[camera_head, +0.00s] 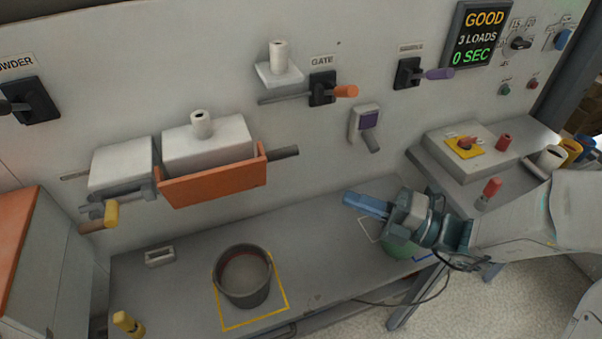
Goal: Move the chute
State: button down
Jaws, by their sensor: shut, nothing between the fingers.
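No part is labelled as the chute. The orange trough (212,182) looks most like it; it hangs on the wall below a white box (208,143), with a dark rod (284,153) at its right end. A small grey spout with a purple face (367,126) is also on the wall, farther right. My gripper (348,200) reaches in from the right, with its blue fingers pointing left, over the bench. It is shut and empty, below the spout, and apart from both the trough and the spout.
A grey pot (242,276) stands on the bench (180,290) inside a yellow outline. A green round thing (400,250) is partly hidden under my gripper. Orange (346,91) and purple (438,74) lever handles stick out from the wall. The bench between pot and gripper is clear.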

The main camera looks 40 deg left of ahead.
jog(key=p, duration=0.1)
send_near(281, 158)
jog(key=s+a, duration=0.2)
jog(key=s, duration=0.2)
jog(key=shift+w+a+r+p, duration=0.15)
jog(key=shift+w+a, duration=0.15)
jog(key=shift+a, duration=0.25)
jog(key=shift+w+a+r+p, duration=0.1)
jog(key=shift+w+a, duration=0.2)
jog(key=shift+a, duration=0.3)
jog(key=shift+w+a+p, duration=0.15)
jog(key=shift+w+a, duration=0.15)
jog(key=shift+a, duration=0.25)
